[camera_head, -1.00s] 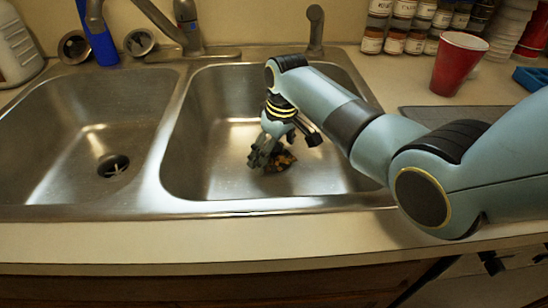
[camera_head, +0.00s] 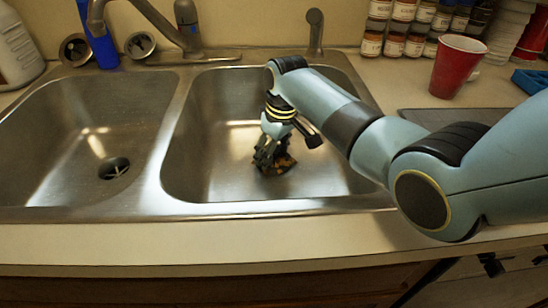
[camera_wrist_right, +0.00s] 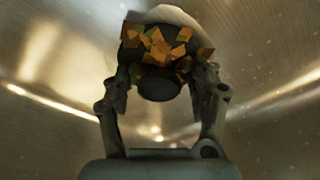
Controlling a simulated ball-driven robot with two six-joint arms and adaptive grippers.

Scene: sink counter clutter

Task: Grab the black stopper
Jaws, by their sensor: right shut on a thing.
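My right gripper (camera_head: 267,158) points down into the right sink basin, its fingers close together near the basin floor. In the right wrist view its two fingers (camera_wrist_right: 160,78) are closed on either side of the black stopper (camera_wrist_right: 158,88). The stopper has a dark round lower part and carries orange and green scraps on top; a whitish edge shows behind it. In the head view the stopper (camera_head: 284,164) is partly hidden by the fingers, and I cannot tell whether it touches the floor. My left gripper is out of view.
The right basin (camera_head: 210,130) is otherwise bare around the gripper. The left basin (camera_head: 60,140) has an open drain (camera_head: 113,168). A faucet (camera_head: 188,30) stands behind the divider. A red cup (camera_head: 458,66) and spice jars (camera_head: 393,42) stand at the back right.

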